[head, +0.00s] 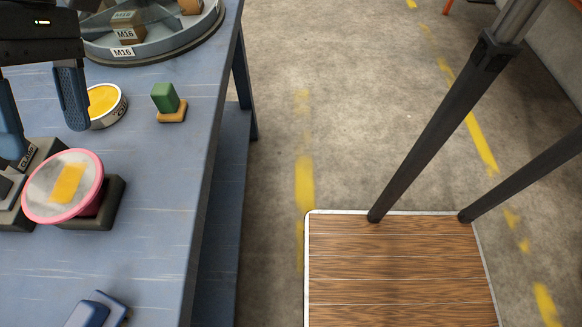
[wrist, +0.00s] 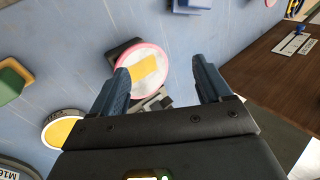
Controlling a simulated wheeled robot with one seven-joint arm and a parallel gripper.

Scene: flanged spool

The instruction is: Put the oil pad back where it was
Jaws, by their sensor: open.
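A green block on an orange-yellow base, which I take to be the oil pad (head: 167,103), stands on the blue bench near its right edge. It also shows at the left edge of the wrist view (wrist: 14,80). My gripper (head: 45,140) is open and empty, left of the pad and apart from it. A round pink-rimmed spool (head: 62,188) with a yellow patch on its grey face rests tilted on a dark block, just in front of my fingers. In the wrist view the spool (wrist: 145,68) lies beyond and between the fingertips. A round tin (head: 106,104) with a yellow top stands between gripper and pad.
A labelled clamp (head: 35,158) sits left of the spool. A grey round tray (head: 150,50) with M16 labels and brown blocks is at the back. A dark blue object (head: 97,310) lies at the front. Bench surface is clear right of the spool. A wooden platform (head: 400,270) is on the right.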

